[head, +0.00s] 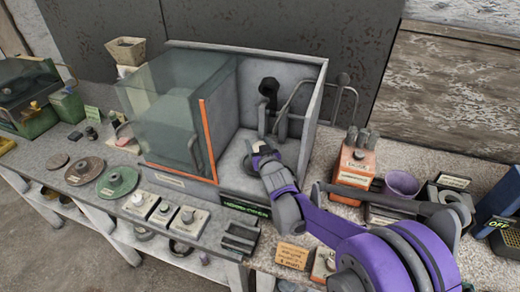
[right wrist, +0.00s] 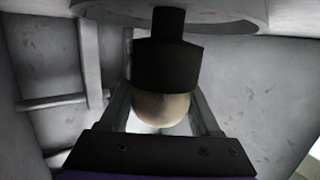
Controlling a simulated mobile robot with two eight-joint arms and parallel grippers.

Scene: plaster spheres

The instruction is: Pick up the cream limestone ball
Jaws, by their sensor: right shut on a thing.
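The cream limestone ball (right wrist: 160,108) shows in the right wrist view between the two fingers of my right gripper (right wrist: 160,118). The gripper is shut on it. A black cylindrical fitting (right wrist: 167,65) covers the ball's upper part in that view; I cannot tell whether they touch. In the head view my right gripper (head: 258,150) reaches into the open grey booth (head: 230,165), low in its right part. A small pale patch shows at its fingers, too small to make out clearly. My left gripper is not in view.
A glass panel (head: 160,115) with an orange edge (head: 207,140) stands left of my right gripper. Bent grey pipes (head: 335,90) and a black fitting (head: 268,90) are behind it. An orange box (head: 355,165) and a purple cup (head: 401,184) stand right of the booth.

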